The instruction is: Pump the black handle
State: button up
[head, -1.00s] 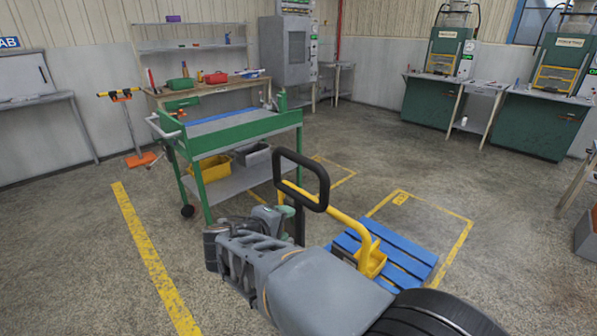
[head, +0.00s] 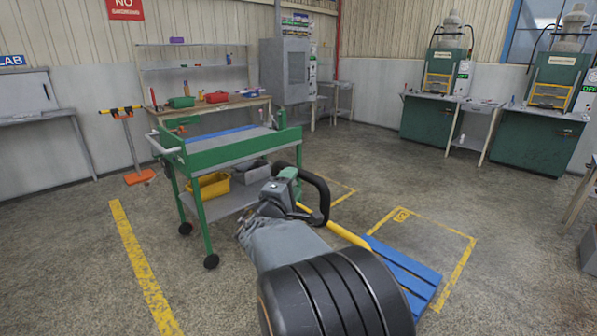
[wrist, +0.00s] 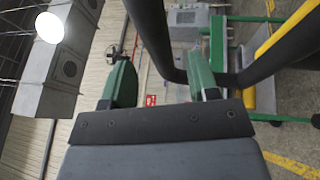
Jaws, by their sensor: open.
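The black handle (head: 319,194) is a rounded loop at the top of a yellow lever (head: 345,231) in the head view. My gripper (head: 287,184) is at the left side of the loop, close to it, and my arm hides the lower part. In the wrist view the green fingers of my gripper (wrist: 160,82) are spread apart. A bar of the black handle (wrist: 157,42) runs down between them in the picture and bends right past the right finger. I cannot tell whether the fingers touch it.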

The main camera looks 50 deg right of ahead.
jog(key=shift+p+x, duration=0.35)
jog(key=shift+x, duration=2.25)
jog(key=shift+c, duration=0.3)
grip_shut()
